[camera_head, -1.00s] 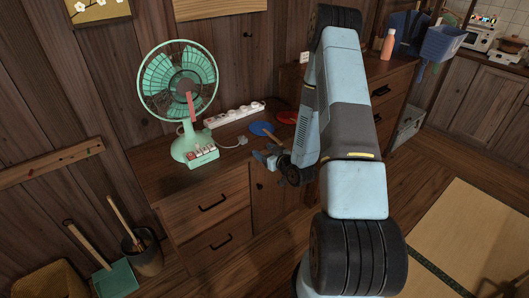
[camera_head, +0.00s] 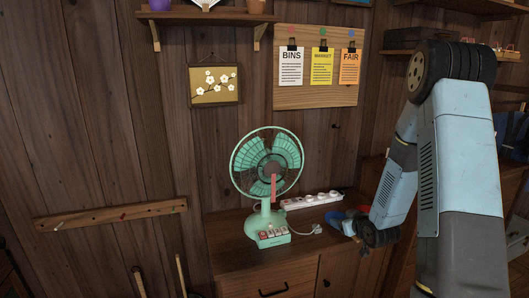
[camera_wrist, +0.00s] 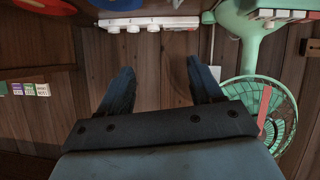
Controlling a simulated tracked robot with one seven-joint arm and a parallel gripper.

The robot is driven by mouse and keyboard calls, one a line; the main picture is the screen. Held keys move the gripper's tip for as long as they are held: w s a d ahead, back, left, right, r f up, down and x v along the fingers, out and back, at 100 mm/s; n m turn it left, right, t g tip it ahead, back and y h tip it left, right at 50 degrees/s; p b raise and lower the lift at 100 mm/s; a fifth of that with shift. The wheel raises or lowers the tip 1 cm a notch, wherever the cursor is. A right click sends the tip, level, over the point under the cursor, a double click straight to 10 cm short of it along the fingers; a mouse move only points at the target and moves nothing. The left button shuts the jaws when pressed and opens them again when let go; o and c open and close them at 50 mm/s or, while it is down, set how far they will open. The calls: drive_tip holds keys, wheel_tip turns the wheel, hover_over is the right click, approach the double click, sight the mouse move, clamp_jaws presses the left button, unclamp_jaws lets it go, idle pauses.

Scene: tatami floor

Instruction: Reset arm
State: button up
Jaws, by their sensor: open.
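My gripper (camera_wrist: 162,78) is open, with nothing between its fingers in the wrist view. In the head view my gripper (camera_head: 342,222) is partly hidden by my wrist, above the right part of the wooden cabinet top (camera_head: 225,238). My arm rises at the right of the head view and bends down toward the cabinet. A green fan (camera_head: 267,165) stands left of my gripper, apart from it. The wrist view appears upside down, with the fan (camera_wrist: 282,110) at the right.
A white power strip (camera_head: 312,201) and a plug (camera_head: 309,229) lie near my gripper. A blue disc (camera_wrist: 117,4) and a red disc (camera_wrist: 45,5) show at the wrist view's top. A peg rail (camera_head: 110,215), a flower picture (camera_head: 215,86) and a notice board (camera_head: 318,97) are on the wall.

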drive_tip(key=s+r+m+g+h, duration=0.15)
drive_tip(key=s+r, duration=0.35)
drive_tip(key=r, duration=0.5)
drive_tip(key=s+r+m+g+h, duration=0.1)
drive_tip(key=s+r+g+h, duration=0.1)
drive_tip(key=s+r, duration=0.6)
drive_tip(key=s+a+r+g, duration=0.1)
drive_tip(key=s+r, duration=0.3)
drive_tip(key=s, duration=0.3)
drive_tip(key=s+a+r+m+g, duration=0.1)
drive_tip(key=s+r, duration=0.3)
drive_tip(key=s, duration=0.4)
drive_tip(key=s+a+r+m+g, duration=0.1)
drive_tip(key=s+a+r, duration=0.2)
drive_tip(key=s, duration=0.4)
drive_tip(key=shift+s+r+y, duration=0.35)
drive_tip(key=shift+r, duration=0.05)
drive_tip(key=shift+a, duration=0.1)
drive_tip(key=shift+c, duration=0.4)
